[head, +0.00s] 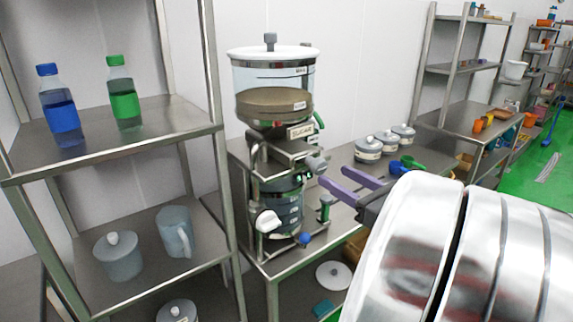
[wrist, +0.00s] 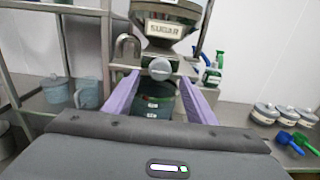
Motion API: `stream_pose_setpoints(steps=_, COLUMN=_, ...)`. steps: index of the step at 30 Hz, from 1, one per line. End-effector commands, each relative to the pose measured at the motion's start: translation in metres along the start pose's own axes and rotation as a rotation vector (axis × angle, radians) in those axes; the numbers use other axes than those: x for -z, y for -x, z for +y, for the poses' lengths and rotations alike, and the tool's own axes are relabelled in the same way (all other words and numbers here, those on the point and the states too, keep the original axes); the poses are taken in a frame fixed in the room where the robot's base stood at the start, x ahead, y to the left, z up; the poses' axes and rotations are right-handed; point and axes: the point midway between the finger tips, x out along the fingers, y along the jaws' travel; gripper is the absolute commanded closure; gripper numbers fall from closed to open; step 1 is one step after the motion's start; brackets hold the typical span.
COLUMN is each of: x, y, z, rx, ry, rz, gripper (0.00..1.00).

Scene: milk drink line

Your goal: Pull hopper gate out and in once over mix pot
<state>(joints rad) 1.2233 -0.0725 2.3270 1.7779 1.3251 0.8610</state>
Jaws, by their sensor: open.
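The hopper (head: 272,85) stands on a steel stand, clear-walled with brown contents and a white lid; its label reads "SUGAR" in the wrist view (wrist: 163,28). The gate's round grey knob (head: 316,164) sticks out below the hopper, and it also shows in the wrist view (wrist: 160,69). The mix pot (head: 284,208), dark green and see-through, sits under the gate, partly hidden by the stand. My gripper (head: 341,183) is open and empty, its purple fingers pointing at the knob. In the wrist view the knob appears between the fingertips (wrist: 160,84); contact cannot be told.
A steel shelf at left holds a blue bottle (head: 59,98), a green bottle (head: 123,88) and jugs. Lidded tubs (head: 369,149) and blue and green scoops (wrist: 296,141) lie on the bench to the right. A white valve handle (head: 267,221) sticks out low on the stand.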

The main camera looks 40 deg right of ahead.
Motion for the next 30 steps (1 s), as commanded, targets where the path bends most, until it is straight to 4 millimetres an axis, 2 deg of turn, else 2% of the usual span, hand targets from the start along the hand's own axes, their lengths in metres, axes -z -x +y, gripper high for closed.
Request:
stream_pose_setpoints(steps=12, x=0.001, y=-0.051, z=0.002, rx=-0.004, ry=-0.001, rz=0.001, gripper=0.49)
stream_pose_setpoints(steps=18, x=0.001, y=-0.070, z=0.001, rx=-0.002, ry=-0.001, rz=0.001, gripper=0.49)
stream_pose_setpoints(steps=30, x=0.001, y=-0.076, z=0.001, rx=-0.002, ry=-0.001, rz=0.001, gripper=0.49)
